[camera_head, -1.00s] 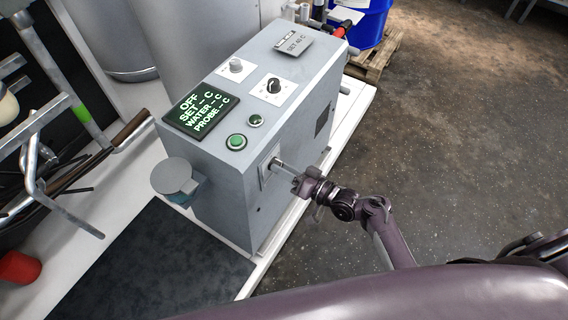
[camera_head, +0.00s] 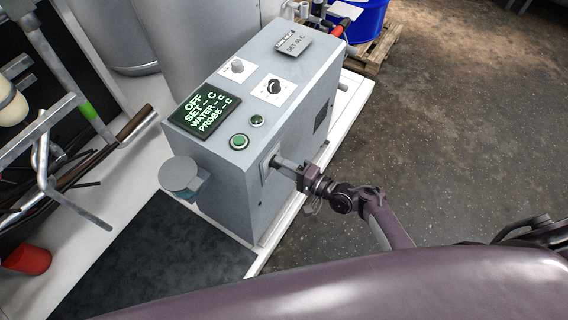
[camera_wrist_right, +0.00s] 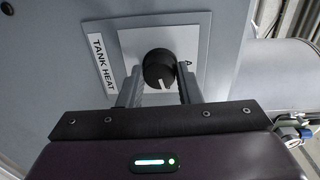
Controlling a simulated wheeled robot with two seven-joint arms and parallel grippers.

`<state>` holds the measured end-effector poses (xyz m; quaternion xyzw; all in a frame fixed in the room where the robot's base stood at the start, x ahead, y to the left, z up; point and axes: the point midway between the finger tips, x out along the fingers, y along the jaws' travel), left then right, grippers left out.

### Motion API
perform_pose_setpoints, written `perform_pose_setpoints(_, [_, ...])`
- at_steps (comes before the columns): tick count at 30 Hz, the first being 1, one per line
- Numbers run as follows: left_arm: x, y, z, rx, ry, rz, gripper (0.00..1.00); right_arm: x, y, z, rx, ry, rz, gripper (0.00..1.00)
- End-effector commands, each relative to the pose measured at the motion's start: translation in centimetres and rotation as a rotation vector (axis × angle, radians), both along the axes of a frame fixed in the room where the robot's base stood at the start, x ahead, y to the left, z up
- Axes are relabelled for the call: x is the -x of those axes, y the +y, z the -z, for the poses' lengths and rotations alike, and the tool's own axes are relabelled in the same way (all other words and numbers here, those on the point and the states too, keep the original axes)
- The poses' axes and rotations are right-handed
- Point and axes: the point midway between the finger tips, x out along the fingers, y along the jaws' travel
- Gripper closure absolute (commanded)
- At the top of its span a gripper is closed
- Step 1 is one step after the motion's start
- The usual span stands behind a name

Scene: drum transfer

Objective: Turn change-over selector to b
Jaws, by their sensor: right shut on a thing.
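The change-over selector (camera_wrist_right: 159,69) is a round black knob with a white pointer line, on a pale plate beside a "TANK HEAT" label. In the right wrist view its pointer points down, slightly right. A letter "A" shows right of it; no "b" is visible. My right gripper (camera_wrist_right: 160,84) has one finger on each side of the knob and is shut on it. In the head view the right gripper (camera_head: 283,164) reaches the side of the grey cabinet (camera_head: 225,185), and the fingers hide the knob. My left gripper is not in view.
The cabinet top carries a lit display (camera_head: 205,113) reading OFF, green buttons (camera_head: 239,141), and another black dial (camera_head: 273,87). A round grey part (camera_head: 179,173) juts from the cabinet's left. A blue drum (camera_head: 357,18) stands behind. The floor at right is open.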

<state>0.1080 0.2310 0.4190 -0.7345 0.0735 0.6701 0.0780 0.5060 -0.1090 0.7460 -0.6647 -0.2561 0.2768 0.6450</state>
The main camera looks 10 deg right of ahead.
Motion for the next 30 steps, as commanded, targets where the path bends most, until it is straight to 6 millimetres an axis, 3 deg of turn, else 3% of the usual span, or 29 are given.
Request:
perform_pose_setpoints(21, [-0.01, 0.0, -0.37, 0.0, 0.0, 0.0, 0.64, -0.03, -0.11, 0.05, -0.057, 0.058, 0.002, 0.92])
perform_pose_setpoints(22, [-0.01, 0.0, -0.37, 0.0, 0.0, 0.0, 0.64, -0.03, -0.11, 0.05, -0.057, 0.058, 0.002, 0.68])
perform_pose_setpoints(27, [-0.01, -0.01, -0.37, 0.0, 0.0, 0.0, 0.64, -0.02, -0.08, 0.04, -0.056, 0.057, 0.001, 0.47])
perform_pose_setpoints(30, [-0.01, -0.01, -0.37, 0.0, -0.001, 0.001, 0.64, -0.01, -0.06, 0.04, -0.056, 0.057, 0.001, 0.47])
